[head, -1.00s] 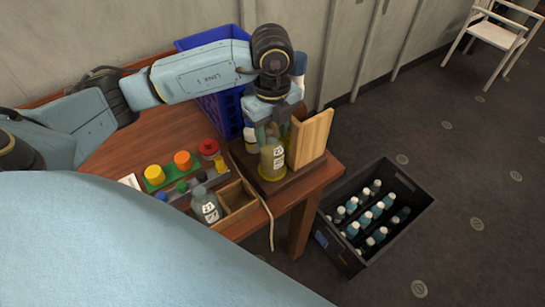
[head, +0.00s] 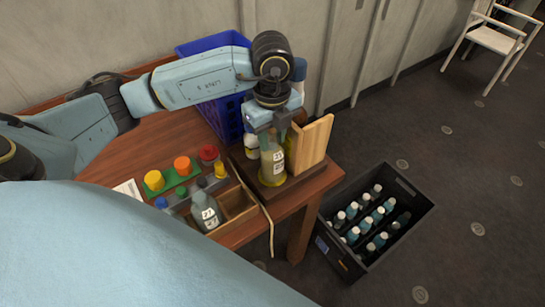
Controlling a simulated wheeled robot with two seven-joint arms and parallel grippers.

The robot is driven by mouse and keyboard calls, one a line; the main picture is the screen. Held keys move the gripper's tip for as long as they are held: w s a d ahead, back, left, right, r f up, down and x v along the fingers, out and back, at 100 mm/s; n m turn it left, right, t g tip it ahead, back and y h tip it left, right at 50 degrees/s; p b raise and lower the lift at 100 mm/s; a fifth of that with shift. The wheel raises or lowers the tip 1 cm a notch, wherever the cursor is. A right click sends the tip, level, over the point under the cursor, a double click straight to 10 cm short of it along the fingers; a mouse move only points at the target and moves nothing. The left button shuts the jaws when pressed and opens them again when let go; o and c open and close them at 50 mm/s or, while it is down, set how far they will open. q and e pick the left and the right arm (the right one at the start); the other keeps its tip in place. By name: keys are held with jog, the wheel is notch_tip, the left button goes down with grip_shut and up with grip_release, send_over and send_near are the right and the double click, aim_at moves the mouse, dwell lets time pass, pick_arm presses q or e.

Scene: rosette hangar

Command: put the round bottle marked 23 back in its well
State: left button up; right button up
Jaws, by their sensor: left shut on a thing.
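A round bottle (head: 272,168) with yellowish contents and a pale label is upright at the table's right end; the label's number is too small to read surely. My left gripper (head: 270,137) comes down from above and is shut on the upper part of this bottle. The bottle's base is at or just over a dark wooden block (head: 303,178); I cannot tell whether it touches or sits in a well. A second bottle (head: 205,211), greyish with a white label, stands in a wooden compartment box (head: 239,212). My right gripper is not in view.
A light wooden board (head: 314,143) stands upright just right of the held bottle. A blue crate (head: 225,118) is behind it. Coloured caps on a green rack (head: 181,180) are at left. A cord (head: 268,217) hangs over the edge. A black bottle crate (head: 335,262) is on the floor.

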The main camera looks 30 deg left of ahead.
pick_arm(q)
notch_tip(320, 180, up, 7)
jog(key=p, duration=0.5)
dwell(0.7)
jog(key=shift+f+m, duration=0.1)
jog(key=shift+m, duration=0.2)
